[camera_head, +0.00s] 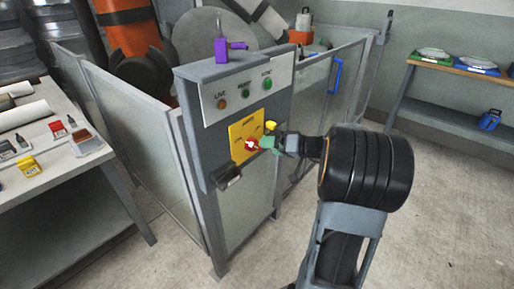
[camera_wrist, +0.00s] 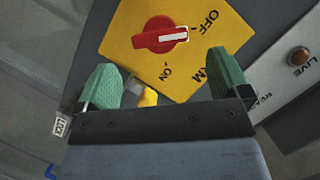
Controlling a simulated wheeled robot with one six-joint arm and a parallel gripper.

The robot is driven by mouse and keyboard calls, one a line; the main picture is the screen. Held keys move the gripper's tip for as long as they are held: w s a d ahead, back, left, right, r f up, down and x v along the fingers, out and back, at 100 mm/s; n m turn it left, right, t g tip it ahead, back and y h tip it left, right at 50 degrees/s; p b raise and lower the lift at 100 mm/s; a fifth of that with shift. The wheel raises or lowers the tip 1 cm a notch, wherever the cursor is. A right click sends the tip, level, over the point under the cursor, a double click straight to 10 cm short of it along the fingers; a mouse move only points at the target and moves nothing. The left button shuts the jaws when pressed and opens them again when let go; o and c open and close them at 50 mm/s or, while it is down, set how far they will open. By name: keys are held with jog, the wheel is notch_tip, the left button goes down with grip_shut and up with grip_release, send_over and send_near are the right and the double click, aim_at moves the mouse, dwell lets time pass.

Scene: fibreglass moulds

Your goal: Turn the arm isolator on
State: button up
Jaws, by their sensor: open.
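The arm isolator is a red rotary knob (camera_head: 251,144) on a yellow plate (camera_head: 240,131), on the front of a grey control post. In the wrist view the red knob (camera_wrist: 158,36) has a white pointer aimed to the right, on the OFF label's side. The ON mark lies below the knob there. My gripper (camera_head: 268,143) is open, close to the plate. In the wrist view its green fingers (camera_wrist: 163,62) are spread wider than the knob, which lies just beyond the tips. No contact shows. A small yellow item (camera_wrist: 147,97) shows between the fingers.
LIVE lamp (camera_head: 221,103) and two green buttons sit above the plate. A black latch-like part (camera_head: 228,176) is below it. A purple item (camera_head: 228,46) stands on the post. Clear fence panels (camera_head: 130,125) flank it. A left table (camera_head: 60,165) holds small items.

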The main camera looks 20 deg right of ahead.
aim_at(257, 146)
jog(key=shift+x, duration=3)
jog(key=c, duration=0.9)
